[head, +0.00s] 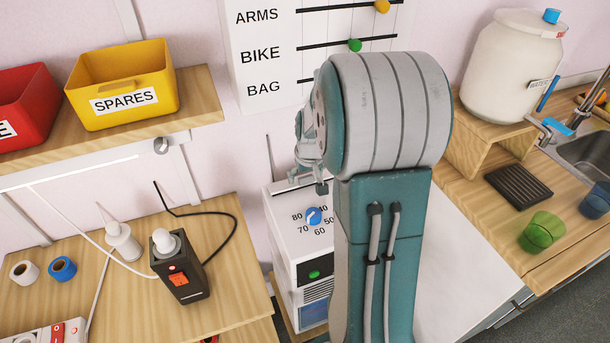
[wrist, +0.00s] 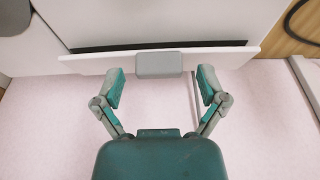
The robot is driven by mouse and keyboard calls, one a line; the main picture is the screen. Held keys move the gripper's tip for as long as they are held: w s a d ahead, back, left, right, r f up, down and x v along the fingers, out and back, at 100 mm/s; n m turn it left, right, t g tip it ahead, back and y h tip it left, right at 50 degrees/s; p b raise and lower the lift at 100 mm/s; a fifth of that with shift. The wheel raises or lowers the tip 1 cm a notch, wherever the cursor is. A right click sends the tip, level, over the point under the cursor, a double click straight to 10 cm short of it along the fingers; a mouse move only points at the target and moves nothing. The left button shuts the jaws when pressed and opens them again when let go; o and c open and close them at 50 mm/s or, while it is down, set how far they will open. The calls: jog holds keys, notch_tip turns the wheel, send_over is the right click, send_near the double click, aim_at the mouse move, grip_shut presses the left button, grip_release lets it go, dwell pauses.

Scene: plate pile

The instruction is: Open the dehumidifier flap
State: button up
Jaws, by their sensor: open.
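The dehumidifier (head: 290,238) is a white box with a blue dial, a green button and a vent; my arm hides its right part in the head view. In the wrist view its white flap (wrist: 100,63) runs across the top, with a grey tab (wrist: 160,64) at the middle of its edge. A dark gap shows along the flap's far side; I cannot tell how far it stands open. My gripper (wrist: 161,88) is open and empty, its fingers apart on either side of the tab and slightly below it in the picture. In the head view the gripper is partly hidden behind my arm.
A wooden table (head: 225,265) at left holds a black box with an orange switch (head: 180,279) and cables. A shelf above bears a yellow SPARES bin (head: 122,85) and a red bin (head: 30,105). At right, a counter holds a white water container (head: 512,70) and a green cup (head: 541,232).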

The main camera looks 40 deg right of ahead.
jog(key=v, duration=1.1)
jog(key=shift+r, duration=0.45)
jog(key=shift+s+f, duration=0.1)
jog(key=shift+s, duration=0.05)
